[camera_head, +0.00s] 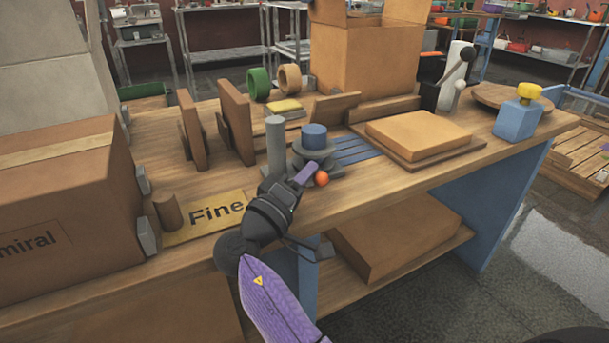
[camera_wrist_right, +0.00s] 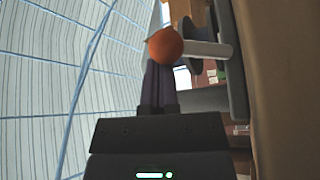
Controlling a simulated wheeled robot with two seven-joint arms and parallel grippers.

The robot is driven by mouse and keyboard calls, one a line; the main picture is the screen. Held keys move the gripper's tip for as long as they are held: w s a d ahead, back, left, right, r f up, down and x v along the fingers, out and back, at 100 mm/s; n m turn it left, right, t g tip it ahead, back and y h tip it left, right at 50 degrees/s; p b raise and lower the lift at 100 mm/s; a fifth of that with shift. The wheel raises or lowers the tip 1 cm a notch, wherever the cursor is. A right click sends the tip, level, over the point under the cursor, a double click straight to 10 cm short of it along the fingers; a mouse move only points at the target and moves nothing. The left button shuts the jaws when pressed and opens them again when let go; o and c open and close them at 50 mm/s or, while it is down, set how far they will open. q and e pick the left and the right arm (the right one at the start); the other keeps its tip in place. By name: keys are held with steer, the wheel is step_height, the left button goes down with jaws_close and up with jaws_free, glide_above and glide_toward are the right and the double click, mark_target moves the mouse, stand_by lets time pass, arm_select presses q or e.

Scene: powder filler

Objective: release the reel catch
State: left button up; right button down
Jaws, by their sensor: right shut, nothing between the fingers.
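A reel device with a grey flanged body and a blue cap (camera_head: 314,137) stands near the front edge of the workbench, beside a grey post (camera_head: 276,145). An orange ball knob (camera_head: 321,178) sits low on its front. It looks like the end of the catch, but I cannot tell for sure. My right gripper (camera_head: 306,172) is shut and empty, its purple fingers close beside the knob. In the right wrist view the knob (camera_wrist_right: 166,45) lies just past the fingertips (camera_wrist_right: 156,66); I cannot tell whether they touch. My left gripper is not in view.
A large cardboard box (camera_head: 65,205) and a "Fine" plate (camera_head: 208,216) lie to the left. Upright brown boards (camera_head: 236,120) and tape rolls (camera_head: 259,83) are behind. A flat carton (camera_head: 418,134) and a blue bottle (camera_head: 517,118) are to the right.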

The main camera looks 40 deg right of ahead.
steer(key=shift+a, duration=0.15)
stand_by(0.5)
steer(key=p+v, duration=0.1)
steer(key=v, duration=0.8)
steer(key=shift+s+a+f, duration=0.1)
steer(key=shift+a+f, duration=0.05)
steer(key=shift+a, duration=0.15)
